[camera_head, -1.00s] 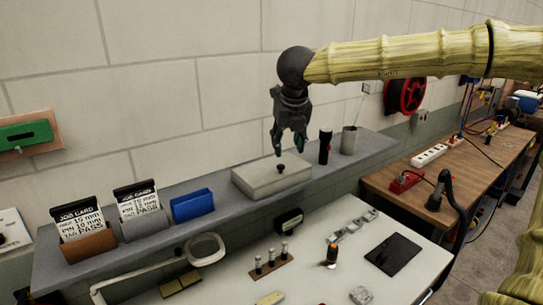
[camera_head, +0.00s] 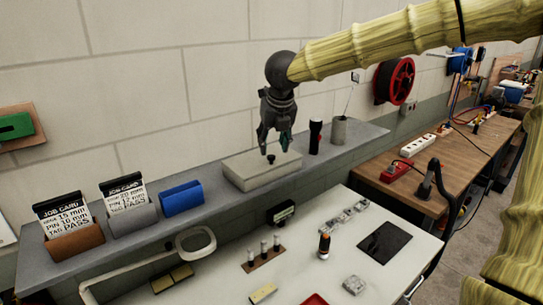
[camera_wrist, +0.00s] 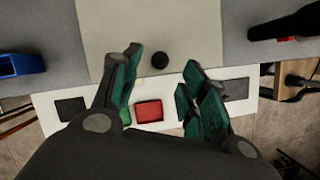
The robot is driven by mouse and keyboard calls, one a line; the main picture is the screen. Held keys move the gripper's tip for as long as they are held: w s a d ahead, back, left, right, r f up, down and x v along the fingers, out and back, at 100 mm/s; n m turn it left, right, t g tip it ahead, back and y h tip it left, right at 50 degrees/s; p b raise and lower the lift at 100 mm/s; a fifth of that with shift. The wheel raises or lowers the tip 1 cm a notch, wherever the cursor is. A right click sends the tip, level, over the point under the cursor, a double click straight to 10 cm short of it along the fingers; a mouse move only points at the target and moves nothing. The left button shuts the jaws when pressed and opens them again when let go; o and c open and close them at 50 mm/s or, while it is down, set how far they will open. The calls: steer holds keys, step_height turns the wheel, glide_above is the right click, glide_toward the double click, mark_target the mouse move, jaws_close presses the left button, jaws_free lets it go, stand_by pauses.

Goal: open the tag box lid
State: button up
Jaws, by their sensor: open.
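The tag box (camera_head: 245,174) is a pale grey box on the grey wall shelf, its lid closed. A small black knob (camera_head: 271,158) stands on the lid. In the wrist view the lid (camera_wrist: 120,30) fills the upper middle, with the round knob (camera_wrist: 160,60) between and just beyond the fingertips. My gripper (camera_head: 276,148) points down over the box, fingers apart around the knob's position. In the wrist view my gripper (camera_wrist: 160,72) is open with nothing between its green-padded fingers. Whether the fingertips reach down to the knob's height is hard to tell.
A black flashlight (camera_head: 315,138) and a grey cup (camera_head: 339,132) stand right of the box. A blue holder (camera_head: 182,199) and job-card holders (camera_head: 130,220) stand left. The wall is close behind. Below is a white table (camera_head: 225,285) with small parts and a dark tablet (camera_head: 386,244).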

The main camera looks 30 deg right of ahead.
mark_target(271, 156)
steer(key=shift+b+x, duration=0.75)
steer(key=shift+x, duration=1.55)
steer(key=shift+r, duration=0.1)
jaws_close()
